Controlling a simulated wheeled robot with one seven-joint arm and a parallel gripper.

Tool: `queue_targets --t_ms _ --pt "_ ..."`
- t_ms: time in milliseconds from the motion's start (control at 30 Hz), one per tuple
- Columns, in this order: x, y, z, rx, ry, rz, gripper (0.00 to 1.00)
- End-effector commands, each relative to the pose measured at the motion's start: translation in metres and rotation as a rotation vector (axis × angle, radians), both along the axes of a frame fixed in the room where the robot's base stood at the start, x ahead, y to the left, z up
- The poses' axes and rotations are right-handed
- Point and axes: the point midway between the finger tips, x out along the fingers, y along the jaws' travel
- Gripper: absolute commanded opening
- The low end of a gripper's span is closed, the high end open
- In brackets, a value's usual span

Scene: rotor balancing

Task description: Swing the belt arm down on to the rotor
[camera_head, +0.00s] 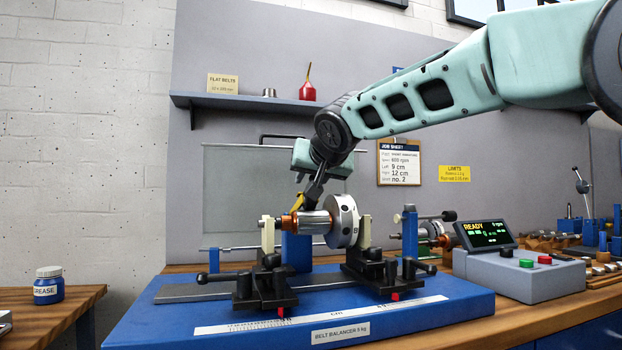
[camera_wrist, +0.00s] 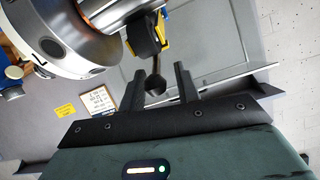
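The rotor, a silvery disc (camera_head: 343,221) with a copper-coloured section beside it, lies across the blue balancer. In the wrist view the disc (camera_wrist: 62,38) fills the upper left. The belt arm appears as a yellow and black part (camera_wrist: 147,36) with a short stem and dark round knob (camera_wrist: 155,85); a bit of yellow (camera_head: 298,203) shows behind the rotor in the head view. My gripper (camera_wrist: 161,70) is open, its two fingers apart with the knob between them in the picture, nearer the left finger. I cannot tell whether they touch.
The balancer base (camera_head: 250,310) carries black clamps and pale rotor supports. A clear guard panel (camera_head: 240,180) stands behind. A control box (camera_head: 520,272) with a READY display is at right, with tools beyond. A grease jar (camera_head: 48,286) stands on the left table.

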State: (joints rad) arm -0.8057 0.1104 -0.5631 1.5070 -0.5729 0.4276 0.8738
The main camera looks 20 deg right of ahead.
Motion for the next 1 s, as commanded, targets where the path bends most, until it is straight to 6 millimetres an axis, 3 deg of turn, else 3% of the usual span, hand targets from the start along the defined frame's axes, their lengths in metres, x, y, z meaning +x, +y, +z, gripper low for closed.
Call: queue_targets --t_ms 233,367,800,1000 --pt "-0.003 0.001 0.001 0.002 0.0 0.001 0.32" --pt "-0.018 0.002 0.006 0.003 -0.001 0.005 0.32" --pt "-0.111 0.002 0.043 0.001 -0.002 0.001 0.32" --pt "-0.145 0.003 0.057 0.001 -0.002 0.0 0.32"
